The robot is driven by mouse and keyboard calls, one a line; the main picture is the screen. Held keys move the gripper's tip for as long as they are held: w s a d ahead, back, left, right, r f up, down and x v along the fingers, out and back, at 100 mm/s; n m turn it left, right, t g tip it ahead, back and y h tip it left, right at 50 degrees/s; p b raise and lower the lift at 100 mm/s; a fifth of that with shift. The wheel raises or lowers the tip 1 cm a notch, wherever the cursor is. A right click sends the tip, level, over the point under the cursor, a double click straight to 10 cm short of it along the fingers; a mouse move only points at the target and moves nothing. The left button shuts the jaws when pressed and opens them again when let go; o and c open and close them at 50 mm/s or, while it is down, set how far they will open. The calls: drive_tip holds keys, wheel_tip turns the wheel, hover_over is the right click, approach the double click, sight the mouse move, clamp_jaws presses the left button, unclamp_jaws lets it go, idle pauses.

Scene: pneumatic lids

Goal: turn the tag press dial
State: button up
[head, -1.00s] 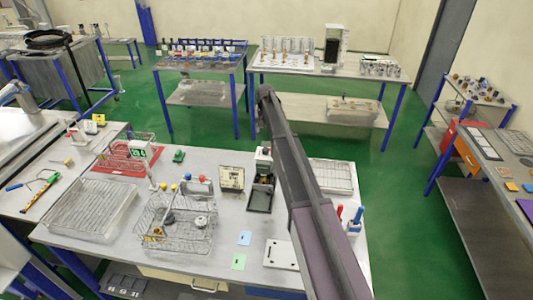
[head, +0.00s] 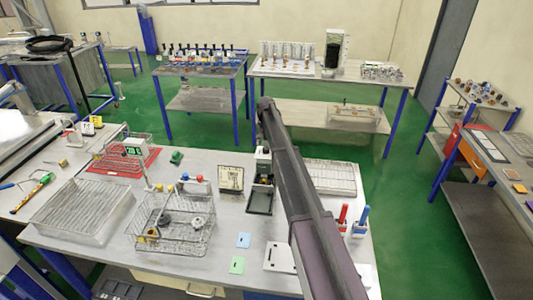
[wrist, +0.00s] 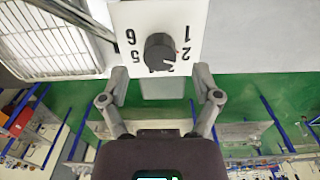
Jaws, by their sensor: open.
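In the wrist view, a round black dial (wrist: 159,53) sits on a white plate (wrist: 133,17) with black numbers around it, seen upside down. A small red mark shows at the dial's edge, by the 2 and 3. My gripper (wrist: 161,75) is open, with one finger on each side below the dial, empty; I cannot tell the gap in depth. In the head view, a black and white device (head: 260,198), perhaps the tag press, stands on the table, partly hidden by my arm. My gripper and the dial cannot be made out there.
A wire basket (head: 150,245), a clear tray (head: 65,222) and a box with a dark-lettered face (head: 230,179) stand left of the device. A wire rack (head: 335,178) lies to its right. Red and blue upright items (head: 361,218) stand near the right edge.

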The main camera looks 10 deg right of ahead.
sight(266, 148)
drive_tip(key=shift+f+b, duration=1.3)
drive_tip(key=shift+f, duration=0.25)
clamp_jaws()
